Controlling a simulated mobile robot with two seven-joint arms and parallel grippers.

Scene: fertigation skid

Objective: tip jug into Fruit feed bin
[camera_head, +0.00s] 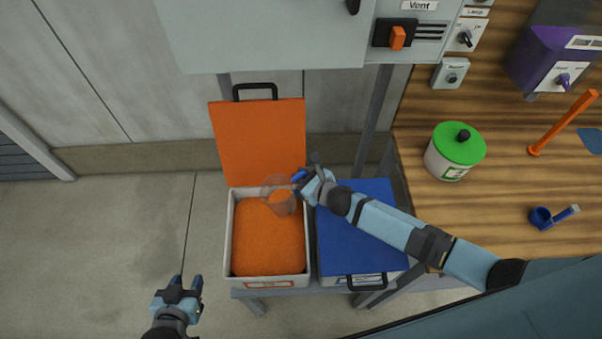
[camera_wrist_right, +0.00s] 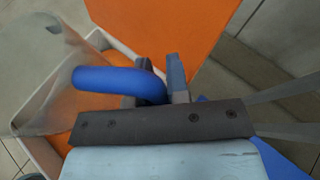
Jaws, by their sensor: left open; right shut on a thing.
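A clear jug (camera_head: 280,194) with a blue handle (camera_wrist_right: 118,80) is over the back right part of the open bin (camera_head: 231,240). The bin has pale walls, an orange fill and a front label too small to read. Its orange lid (camera_head: 258,140) stands open at the back. My right gripper (camera_head: 300,180) is shut on the jug's handle. The jug looks tilted toward the bin; I cannot tell what is in it, since orange shows through its wall. My left gripper (camera_head: 187,284) is open and empty, left of the bin.
A second bin with a shut blue lid (camera_head: 350,245) stands right of the orange one, under my right arm. A green-lidded tub (camera_head: 455,152) and a blue scoop (camera_head: 551,216) are on the wooden bench. A grey cabinet (camera_head: 270,35) hangs behind. The floor at left is clear.

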